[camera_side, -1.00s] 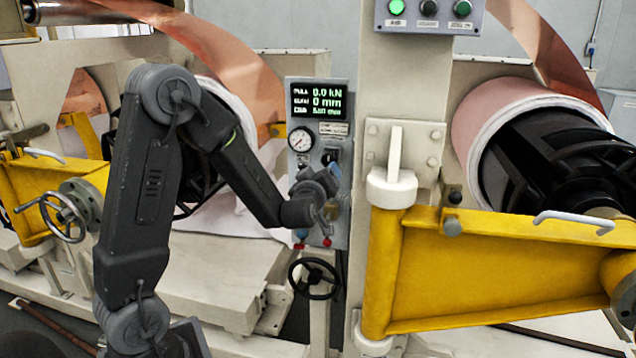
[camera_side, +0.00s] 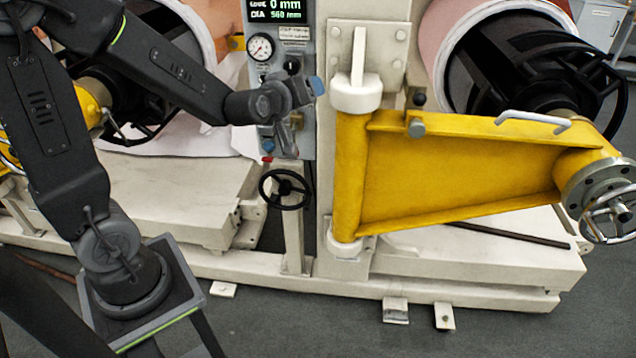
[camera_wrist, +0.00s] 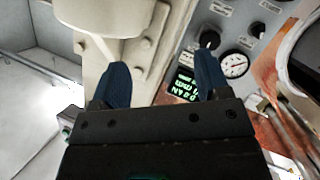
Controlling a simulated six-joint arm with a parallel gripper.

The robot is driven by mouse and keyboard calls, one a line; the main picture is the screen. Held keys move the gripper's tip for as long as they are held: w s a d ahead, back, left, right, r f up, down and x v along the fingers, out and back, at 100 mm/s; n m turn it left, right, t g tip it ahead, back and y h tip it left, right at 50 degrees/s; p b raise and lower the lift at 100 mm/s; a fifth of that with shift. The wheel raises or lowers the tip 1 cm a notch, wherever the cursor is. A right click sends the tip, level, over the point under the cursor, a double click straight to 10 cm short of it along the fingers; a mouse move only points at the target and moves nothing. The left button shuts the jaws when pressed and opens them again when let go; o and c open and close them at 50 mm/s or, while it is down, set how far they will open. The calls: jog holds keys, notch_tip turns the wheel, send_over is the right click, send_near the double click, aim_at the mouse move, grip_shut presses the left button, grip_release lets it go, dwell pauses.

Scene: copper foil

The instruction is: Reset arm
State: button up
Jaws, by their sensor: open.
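My gripper (camera_side: 308,103) is in front of the control panel's lower part in the side view, at the end of my dark grey arm. Its two blue-tipped fingers are spread apart in the wrist view (camera_wrist: 163,78), with nothing between them. The control panel (camera_side: 307,50) has a lit green readout, a round gauge (camera_side: 260,47) and knobs. The wrist view shows the readout (camera_wrist: 186,84) between the fingers and the gauge (camera_wrist: 234,65) to the right. The side view cuts off my elbow at the top.
A yellow swing arm (camera_side: 450,180) with a handwheel (camera_side: 610,215) extends right from the cream post (camera_side: 338,270). A small black handwheel (camera_side: 285,189) is below the panel. Foil rolls (camera_side: 440,50) stand behind. Grey floor (camera_side: 500,335) is open in front.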

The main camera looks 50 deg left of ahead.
jog(key=s+d+r+m+g+h, duration=0.2)
jog(key=s+d+m+g+h, duration=0.1)
jog(key=s+d+m+h, duration=0.55)
jog(key=s+d+m+g+y, duration=0.1)
jog(key=s+d+g, duration=0.1)
jog(key=s, duration=0.4)
jog(key=s+d+f+m+g+y, duration=0.1)
jog(key=s+d+g, duration=0.1)
jog(key=s, duration=0.5)
jog(key=shift+d+f+m+g, duration=0.2)
jog(key=shift+f+m+g, duration=0.05)
jog(key=shift+m+g, duration=0.15)
dwell(1.9)
